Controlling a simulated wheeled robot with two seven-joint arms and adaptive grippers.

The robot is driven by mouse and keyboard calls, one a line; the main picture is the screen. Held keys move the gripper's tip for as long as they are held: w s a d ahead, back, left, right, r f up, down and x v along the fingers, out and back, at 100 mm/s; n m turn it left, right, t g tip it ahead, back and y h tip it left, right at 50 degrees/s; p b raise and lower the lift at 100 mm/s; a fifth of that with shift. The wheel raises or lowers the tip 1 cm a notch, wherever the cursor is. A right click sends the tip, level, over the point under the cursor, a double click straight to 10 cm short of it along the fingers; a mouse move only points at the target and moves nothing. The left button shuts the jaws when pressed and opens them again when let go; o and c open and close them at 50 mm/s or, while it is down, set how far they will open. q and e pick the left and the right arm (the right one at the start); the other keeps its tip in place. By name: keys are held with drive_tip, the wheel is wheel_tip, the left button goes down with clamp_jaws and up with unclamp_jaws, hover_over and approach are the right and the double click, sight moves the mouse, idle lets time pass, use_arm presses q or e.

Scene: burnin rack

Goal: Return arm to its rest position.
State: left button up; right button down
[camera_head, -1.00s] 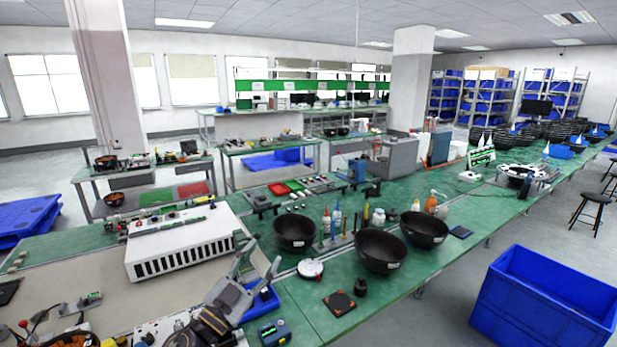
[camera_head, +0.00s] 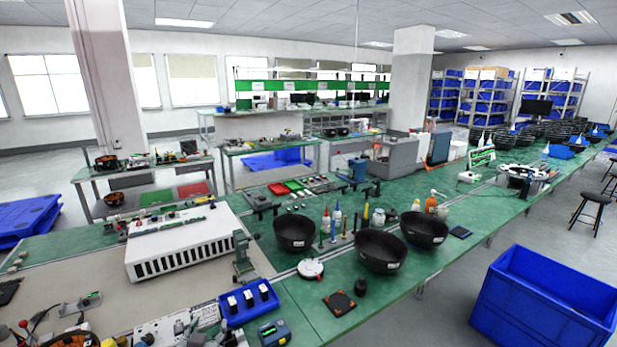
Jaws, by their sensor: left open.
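My left gripper (camera_head: 205,331) shows only in small grey parts at the bottom edge of the head view, left of centre. It is open, and I see nothing held in it. Most of that arm is out of the picture. It is below and left of a blue tray (camera_head: 232,321), which holds three small black-and-white pieces (camera_head: 248,299). The gripper looks apart from the tray. My right gripper is not in view.
A white slotted chassis (camera_head: 190,251) lies on the bench behind the tray. A grey-green upright fixture (camera_head: 242,258) stands beside it. Black bowls (camera_head: 381,251) and a white round disc (camera_head: 310,269) are to the right. A blue crate (camera_head: 545,300) stands on the floor at right.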

use_arm(q)
drive_tip(key=s+d+f+m+g+h, duration=0.1)
drive_tip(key=s+f+g, duration=0.45)
drive_tip(key=s, duration=0.35)
drive_tip(key=s+d+f+g+h, duration=0.1)
drive_tip(key=s+f+g, duration=0.3)
drive_tip(key=s+f, duration=0.45)
drive_tip(key=s+f+g, duration=0.1)
drive_tip(key=s+f, duration=0.1)
drive_tip(key=f, duration=1.4)
drive_tip(key=s+f, duration=0.2)
drive_tip(key=f, duration=1.4)
drive_tip(key=s+a+f, duration=0.2)
drive_tip(key=s+f, duration=0.7)
drive_tip(key=s, duration=0.2)
drive_tip(key=s+a+f+g, duration=0.1)
drive_tip(key=s+f, duration=0.9)
drive_tip(key=s, duration=0.1)
drive_tip(key=shift+a+m, duration=0.35)
drive_tip(key=shift+m, duration=0.05)
drive_tip(key=shift+s+g, duration=0.15)
drive_tip(key=shift+g, duration=0.1)
